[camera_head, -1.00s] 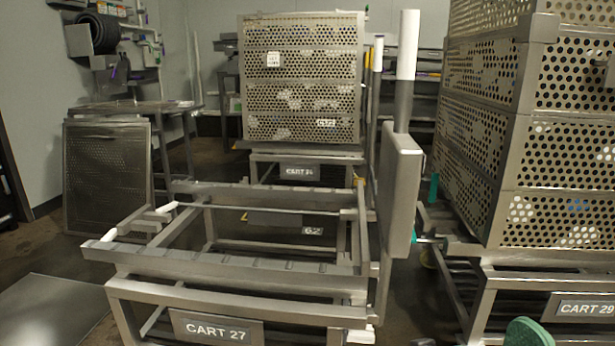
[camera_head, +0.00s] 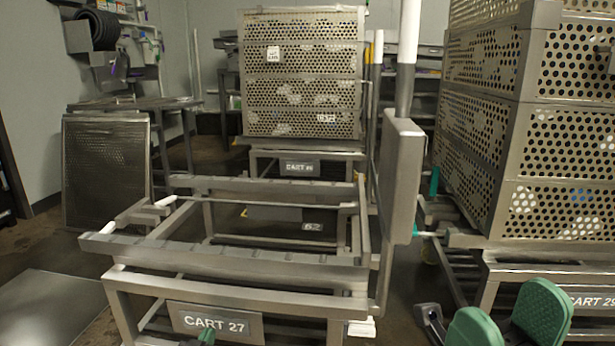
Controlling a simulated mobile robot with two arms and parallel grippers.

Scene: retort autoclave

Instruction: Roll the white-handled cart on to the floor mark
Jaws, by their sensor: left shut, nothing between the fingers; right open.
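The empty steel frame cart labelled CART 27 (camera_head: 230,255) stands directly in front of me. Upright posts with white grips (camera_head: 410,30) rise at its right side, with a flat grey panel on the near one. My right gripper (camera_head: 509,325) shows two green finger pads, apart and empty, at the bottom right below CART 29. A small green tip of my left gripper (camera_head: 206,337) shows at the bottom edge in front of the CART 27 label; most of it is out of view. I cannot make out a floor mark for certain; a small yellow patch shows through the cart frame.
CART 29 (camera_head: 520,262) with stacked perforated baskets stands close on the right. Another loaded cart (camera_head: 300,148) stands behind CART 27. A perforated panel (camera_head: 106,158) and a bench (camera_head: 140,103) are at the left. A flat grey plate (camera_head: 50,312) lies at the lower left.

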